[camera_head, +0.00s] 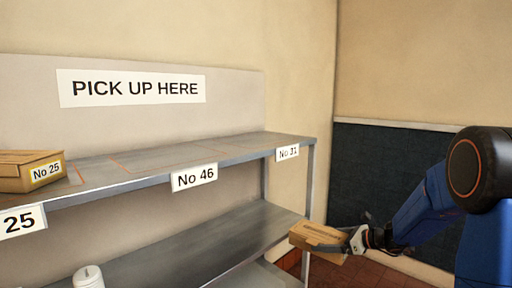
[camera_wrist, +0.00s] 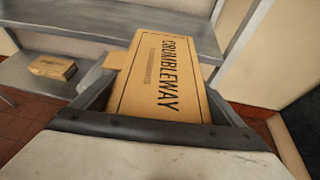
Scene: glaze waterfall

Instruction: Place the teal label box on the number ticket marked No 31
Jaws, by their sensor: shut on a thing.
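My gripper (camera_head: 322,246) is shut on a brown cardboard box (camera_head: 312,235), right of the shelf unit and lower than its top shelf. The box fills the middle of the wrist view (camera_wrist: 158,78), with CRUMBLEWAY printed on its face. No teal label shows on its visible sides, so I cannot tell its label colour. The No 31 ticket (camera_head: 288,152) is on the top shelf's front edge, near its right end. The held box is below and to the right of this ticket, apart from the shelf.
The top shelf (camera_head: 225,147) is bare behind No 31 and the No 46 ticket (camera_head: 195,178). A box labelled No 25 (camera_head: 30,172) stands at its left. A white container (camera_head: 88,278) is low at left. Another carton (camera_wrist: 52,67) lies on a lower grey surface.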

